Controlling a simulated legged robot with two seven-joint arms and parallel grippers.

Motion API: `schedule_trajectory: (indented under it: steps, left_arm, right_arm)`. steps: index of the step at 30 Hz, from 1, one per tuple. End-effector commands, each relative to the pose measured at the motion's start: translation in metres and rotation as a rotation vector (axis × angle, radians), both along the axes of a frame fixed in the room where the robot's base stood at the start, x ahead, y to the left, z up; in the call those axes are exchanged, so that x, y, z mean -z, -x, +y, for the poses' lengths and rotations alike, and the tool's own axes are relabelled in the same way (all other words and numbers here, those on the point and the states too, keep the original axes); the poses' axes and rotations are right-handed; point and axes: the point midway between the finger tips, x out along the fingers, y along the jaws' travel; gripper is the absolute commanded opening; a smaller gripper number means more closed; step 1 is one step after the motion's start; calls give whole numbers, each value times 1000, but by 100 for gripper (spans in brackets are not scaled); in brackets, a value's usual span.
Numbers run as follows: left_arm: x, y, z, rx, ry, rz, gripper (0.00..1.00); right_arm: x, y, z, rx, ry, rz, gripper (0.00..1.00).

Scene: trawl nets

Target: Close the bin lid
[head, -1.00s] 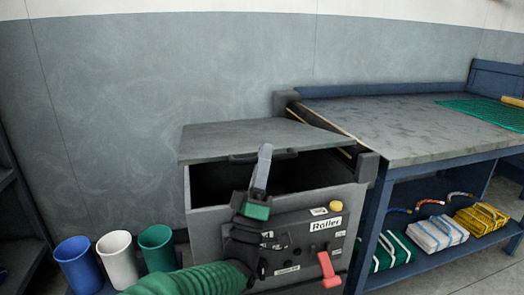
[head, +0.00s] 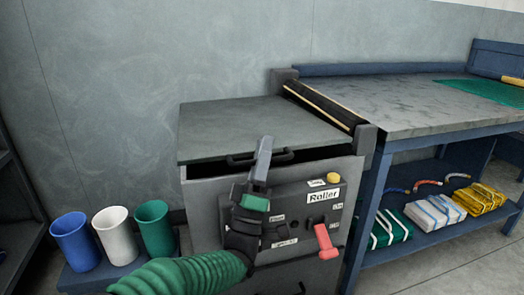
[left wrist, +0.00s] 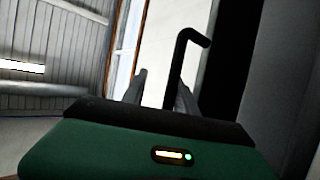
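The bin (head: 212,208) is a grey box with a "Roller" label, a yellow knob and a red lever on its front. Its flat grey lid (head: 255,127) is tilted slightly up, and a narrow dark gap shows under its front edge. A dark bar handle (head: 270,157) runs along that edge. My left gripper (head: 264,146) is in front of the handle, fingers pointing up. In the left wrist view, the fingers of my left gripper (left wrist: 161,90) stand apart, with the dark handle (left wrist: 178,62) close to the right finger. Contact is unclear. My right gripper is out of view.
A workbench (head: 400,115) adjoins the bin on the right, with packed nets (head: 436,218) on its lower shelf. Blue (head: 76,242), white (head: 115,235) and green (head: 156,229) cups stand at the left. A wall (head: 150,60) is behind.

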Motion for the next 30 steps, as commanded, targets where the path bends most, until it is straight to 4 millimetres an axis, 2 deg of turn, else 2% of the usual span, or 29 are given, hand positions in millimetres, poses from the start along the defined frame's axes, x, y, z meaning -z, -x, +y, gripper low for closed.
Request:
schedule_trajectory:
  steps: [7, 11, 21, 23, 24, 30]
  left_arm:
    - [0, 1, 2, -3, 1, -2, 34]
    - [10, 8, 5, -3, 0, 2, 34]
    - [75, 61, 28, 1, -2, 5, 36]
    - [88, 70, 32, 3, -1, 5, 34]
    - [105, 74, 35, 0, 2, -1, 34]
    - [128, 90, 43, -2, 1, -1, 34]
  right_arm:
    - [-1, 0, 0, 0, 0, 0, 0]
    - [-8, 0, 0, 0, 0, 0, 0]
    - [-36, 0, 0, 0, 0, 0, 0]
    - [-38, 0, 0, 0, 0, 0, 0]
    - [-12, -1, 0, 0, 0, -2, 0]
    - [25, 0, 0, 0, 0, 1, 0]
